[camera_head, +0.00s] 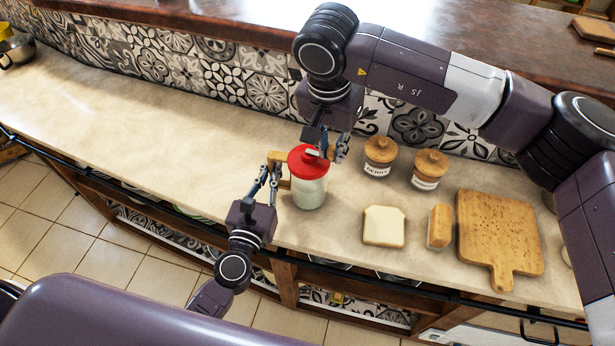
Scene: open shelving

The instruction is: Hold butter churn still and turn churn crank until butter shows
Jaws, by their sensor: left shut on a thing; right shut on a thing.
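The butter churn (310,195) is a glass jar with pale contents and a red lid (304,166). It stands upright on the counter. A small pale crank part (314,153) shows on top of the lid, mostly hidden by my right gripper. My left gripper (281,171) is shut on the churn from its left side, near the lid and upper jar. My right gripper (329,150) comes down from above and is shut on the crank at the lid's upper right. I cannot tell whether the pale contents hold butter.
Two lidded jars (380,157) (430,168) stand to the right. A tiled wall (240,75) runs behind. The counter left of the churn is clear.

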